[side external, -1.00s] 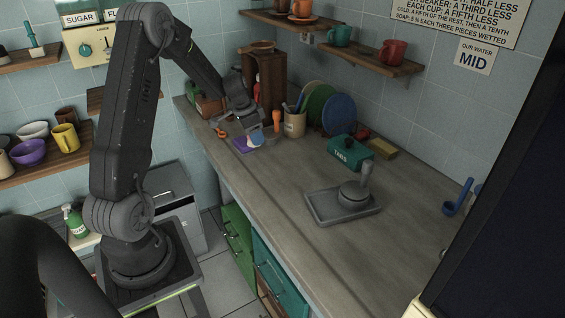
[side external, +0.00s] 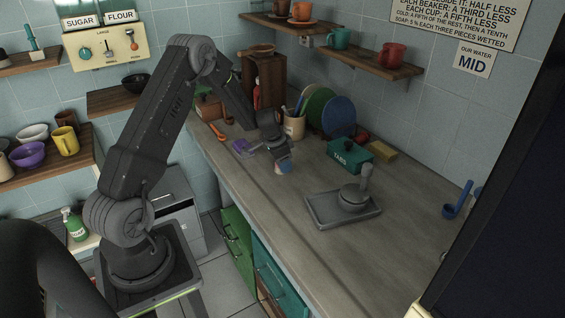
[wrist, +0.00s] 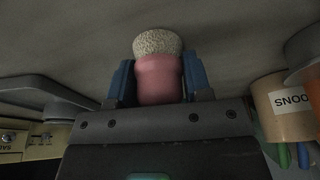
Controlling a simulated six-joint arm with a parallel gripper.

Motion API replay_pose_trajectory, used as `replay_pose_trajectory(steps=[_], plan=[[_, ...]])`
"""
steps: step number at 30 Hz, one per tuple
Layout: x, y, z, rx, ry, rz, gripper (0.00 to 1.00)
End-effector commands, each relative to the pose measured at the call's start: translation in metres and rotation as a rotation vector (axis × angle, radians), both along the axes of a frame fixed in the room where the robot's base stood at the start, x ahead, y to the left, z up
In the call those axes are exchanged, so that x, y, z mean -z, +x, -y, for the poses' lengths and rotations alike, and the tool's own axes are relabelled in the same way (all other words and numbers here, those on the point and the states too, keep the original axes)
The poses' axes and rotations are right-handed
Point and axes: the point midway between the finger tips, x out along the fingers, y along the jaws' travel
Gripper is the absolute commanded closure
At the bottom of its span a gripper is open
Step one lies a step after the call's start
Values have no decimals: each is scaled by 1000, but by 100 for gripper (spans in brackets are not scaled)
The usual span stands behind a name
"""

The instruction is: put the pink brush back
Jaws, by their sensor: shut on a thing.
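The pink brush (wrist: 158,80), with a pale speckled head, is between the blue fingers of my gripper (wrist: 160,84) in the wrist view. My gripper is shut on its pink body. In the side view my gripper (side external: 284,167) hangs over the counter, in front of the spoon jar and left of the grey tray. The brush is too small there to make out clearly.
A spoon jar (side external: 294,126), a teal tabs box (side external: 350,155) and a grey tray (side external: 322,213) with an upright-handled piece (side external: 354,196) stand on the counter. A purple item (side external: 242,147) lies left of my gripper. The front counter is bare.

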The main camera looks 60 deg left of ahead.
Motion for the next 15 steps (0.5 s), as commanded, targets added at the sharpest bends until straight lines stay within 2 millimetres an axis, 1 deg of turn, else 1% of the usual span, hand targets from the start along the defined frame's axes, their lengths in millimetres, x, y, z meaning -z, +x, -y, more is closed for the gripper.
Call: replay_pose_trajectory(steps=[7,8,15], plan=[[2,0,0,0,0,0,77],[3,0,0,-1,0,0,54],[2,0,0,0,0,0,31]])
